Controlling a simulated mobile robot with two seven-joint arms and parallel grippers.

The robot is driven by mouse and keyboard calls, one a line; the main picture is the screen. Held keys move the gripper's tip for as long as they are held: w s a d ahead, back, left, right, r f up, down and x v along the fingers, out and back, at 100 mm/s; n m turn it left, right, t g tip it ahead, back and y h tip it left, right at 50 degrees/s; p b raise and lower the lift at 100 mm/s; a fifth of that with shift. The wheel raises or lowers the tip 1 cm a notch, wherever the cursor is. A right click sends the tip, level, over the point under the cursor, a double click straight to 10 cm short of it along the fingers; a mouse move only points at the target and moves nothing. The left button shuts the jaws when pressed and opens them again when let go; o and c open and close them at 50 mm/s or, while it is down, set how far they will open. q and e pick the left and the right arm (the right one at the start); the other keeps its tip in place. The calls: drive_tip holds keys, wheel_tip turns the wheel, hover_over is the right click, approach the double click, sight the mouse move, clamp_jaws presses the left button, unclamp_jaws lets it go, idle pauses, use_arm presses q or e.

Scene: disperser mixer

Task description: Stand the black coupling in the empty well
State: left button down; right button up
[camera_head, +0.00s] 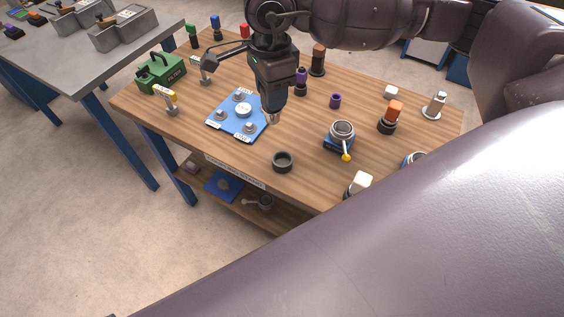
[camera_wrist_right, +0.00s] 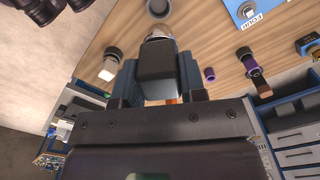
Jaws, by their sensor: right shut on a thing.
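My right gripper (camera_head: 273,108) is over the table beside the right edge of the blue plate (camera_head: 213,126). It is shut on a dark piece (camera_wrist_right: 157,70), seen between the fingers in the right wrist view, with a silvery end at its tip. I cannot tell whether this is the black coupling. A dark open ring or cup (camera_head: 283,161) stands on the table in front of the gripper and looks hollow; it also shows in the right wrist view (camera_wrist_right: 158,8). The blue plate carries several silver round fittings. Which spot is the empty well is unclear. My left gripper is out of view.
A round metal holder (camera_head: 342,131) with a yellow-knobbed lever stands to the right. An orange-topped black piece (camera_head: 390,117), a purple ring (camera_head: 335,100) and a white block (camera_head: 391,91) stand nearby. A green box (camera_head: 162,73) is at the left. Bare wood (camera_head: 237,152) lies before the plate.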

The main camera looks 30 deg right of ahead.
drive_tip(key=m, duration=0.3)
drive_tip(key=shift+s+d+r, duration=0.1)
drive_tip(key=shift+r, duration=0.3)
drive_tip(key=m, duration=0.1)
drive_tip(key=r+m, duration=0.1)
drive_tip(key=m, duration=0.3)
drive_tip(key=shift+s+d+r, duration=0.1)
drive_tip(key=shift+d+r, duration=0.05)
drive_tip(key=shift+d, duration=0.15)
drive_tip(key=m, duration=0.3)
drive_tip(key=shift+s+d+r+m+b, duration=0.1)
drive_tip(key=shift+d+r+m+b, duration=0.2)
drive_tip(key=shift+r+b, duration=0.1)
drive_tip(key=m, duration=0.2)
drive_tip(key=shift+s+d+r+m, duration=0.1)
drive_tip(key=shift+r+m, duration=0.2)
drive_tip(key=shift+m, duration=0.7)
wheel_tip(320, 180, down, 19)
drive_tip(key=b, duration=0.2)
drive_tip(key=shift+d+b, duration=0.15)
drive_tip(key=shift+b, duration=0.15)
drive_tip(key=shift+f, duration=0.35)
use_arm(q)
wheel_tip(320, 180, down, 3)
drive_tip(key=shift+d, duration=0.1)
